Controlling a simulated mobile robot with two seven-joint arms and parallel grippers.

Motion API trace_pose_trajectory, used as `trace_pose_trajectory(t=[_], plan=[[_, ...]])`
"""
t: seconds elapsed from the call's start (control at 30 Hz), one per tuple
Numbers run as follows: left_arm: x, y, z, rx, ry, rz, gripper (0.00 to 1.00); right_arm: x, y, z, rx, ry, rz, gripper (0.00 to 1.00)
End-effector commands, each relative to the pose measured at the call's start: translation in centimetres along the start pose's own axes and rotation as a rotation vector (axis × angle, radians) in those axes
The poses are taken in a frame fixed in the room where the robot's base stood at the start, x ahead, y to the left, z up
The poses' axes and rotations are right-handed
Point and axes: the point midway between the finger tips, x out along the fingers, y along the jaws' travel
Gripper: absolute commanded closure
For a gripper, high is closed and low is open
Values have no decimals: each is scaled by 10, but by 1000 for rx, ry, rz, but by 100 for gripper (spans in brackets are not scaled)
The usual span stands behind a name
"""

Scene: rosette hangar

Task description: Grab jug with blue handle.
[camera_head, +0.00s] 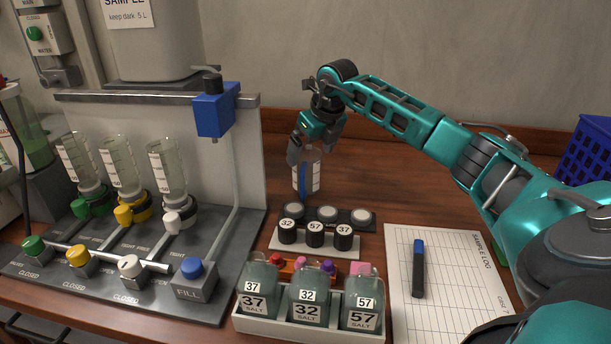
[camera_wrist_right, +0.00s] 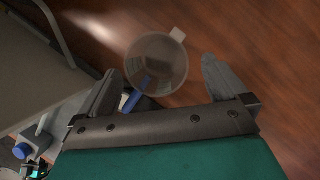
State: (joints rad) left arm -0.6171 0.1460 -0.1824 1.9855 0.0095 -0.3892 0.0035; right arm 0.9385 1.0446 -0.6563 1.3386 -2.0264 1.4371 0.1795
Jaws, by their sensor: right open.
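The clear jug (camera_head: 313,172) with a blue handle (camera_head: 301,178) stands on the wooden bench behind the caps and small discs. My right gripper (camera_head: 309,149) is just above it, pointing down, open and empty. In the right wrist view the jug's round mouth (camera_wrist_right: 160,60) lies between the two spread fingers of the right gripper (camera_wrist_right: 161,68). The blue handle (camera_wrist_right: 136,96) shows near the left finger there. I cannot tell whether a finger touches the jug. My left gripper is out of view.
A valve stand (camera_head: 110,290) with inverted bottles is on the left. Its blue box (camera_head: 214,115) overhangs near the jug. A white rack (camera_head: 310,334) of labelled salt bottles stands in front. A sample log sheet (camera_head: 450,290) with a marker lies right. A blue basket (camera_head: 590,150) is far right.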

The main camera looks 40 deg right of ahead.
Motion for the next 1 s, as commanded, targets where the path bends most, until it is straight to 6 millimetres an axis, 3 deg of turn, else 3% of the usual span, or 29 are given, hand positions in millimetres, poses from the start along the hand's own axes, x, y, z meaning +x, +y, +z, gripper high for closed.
trace_pose_trajectory(t=[0.5, 0.77, 1.0], plan=[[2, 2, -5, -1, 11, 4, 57, 57, 4, -2, 1, 1, 1, 0], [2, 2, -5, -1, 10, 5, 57, 60, 3, -2, 1, 0, -1, 0], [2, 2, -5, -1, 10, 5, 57, 60, 3, -2, 1, 0, -1, 21]])
